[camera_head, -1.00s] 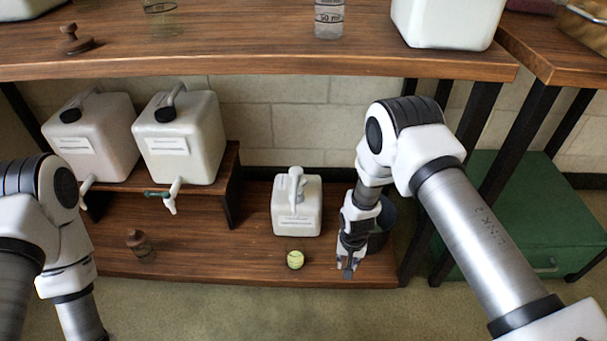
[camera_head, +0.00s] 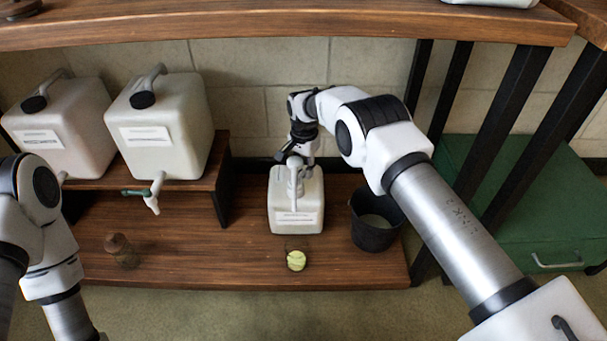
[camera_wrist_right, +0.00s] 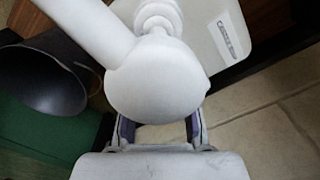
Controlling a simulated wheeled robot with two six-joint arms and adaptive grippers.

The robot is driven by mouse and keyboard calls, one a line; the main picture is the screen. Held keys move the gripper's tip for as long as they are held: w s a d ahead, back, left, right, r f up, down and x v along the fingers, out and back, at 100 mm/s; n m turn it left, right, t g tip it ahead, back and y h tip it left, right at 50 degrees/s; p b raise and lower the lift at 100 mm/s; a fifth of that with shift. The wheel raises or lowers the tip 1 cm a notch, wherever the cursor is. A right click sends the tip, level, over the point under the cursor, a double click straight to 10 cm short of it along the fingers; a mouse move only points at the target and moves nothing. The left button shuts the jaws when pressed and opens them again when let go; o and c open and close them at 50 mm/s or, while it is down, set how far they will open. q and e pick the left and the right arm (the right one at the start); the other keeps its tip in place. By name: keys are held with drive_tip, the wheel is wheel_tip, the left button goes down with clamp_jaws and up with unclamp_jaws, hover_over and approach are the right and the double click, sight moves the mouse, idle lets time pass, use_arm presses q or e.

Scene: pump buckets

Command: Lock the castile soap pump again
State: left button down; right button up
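The white jug with a pump on top (camera_head: 296,222) stands upright on the lower wooden shelf; its label is too small to read. Its white pump head (camera_head: 294,163) has a spout pointing toward the front. In the right wrist view the rounded pump head (camera_wrist_right: 155,78) fills the middle, with the spout running to the upper left. My right gripper (camera_head: 300,158) is at the pump head, reaching it from behind. Its two fingers are spread apart in the wrist view, their tips partly hidden by the head; contact cannot be told. My left gripper is out of view.
A tennis ball (camera_head: 296,261) lies in front of the jug. A dark bucket (camera_head: 376,222) stands to its right. Two larger white containers with taps (camera_head: 160,125) stand on a riser at left. A brown-topped jar (camera_head: 121,250) is at front left. The upper shelf (camera_head: 300,25) overhangs.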

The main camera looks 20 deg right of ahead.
drive_tip(key=shift+f, duration=0.1)
clamp_jaws()
drive_tip(key=m+p, duration=0.1)
drive_tip(key=s+m+p, duration=0.1)
drive_tip(key=m+p, duration=0.1)
drive_tip(key=shift+d+r, duration=0.2)
drive_tip(key=shift+d, duration=0.1)
drive_tip(key=m+p, duration=0.1)
drive_tip(key=m, duration=0.1)
drive_tip(key=s+m+p, duration=0.1)
drive_tip(key=p, duration=0.1)
drive_tip(key=shift+s+d+m, duration=0.15)
drive_tip(key=shift+m, duration=0.25)
drive_tip(key=shift+s+f+m+p, duration=0.1)
drive_tip(key=shift+s+m+p, duration=0.35)
drive_tip(key=shift+m, duration=0.6)
drive_tip(key=shift+s+f+m+p, duration=0.1)
drive_tip(key=shift+s+m+p, duration=0.3)
drive_tip(key=shift+m, duration=0.65)
drive_tip(key=shift+w, duration=0.1)
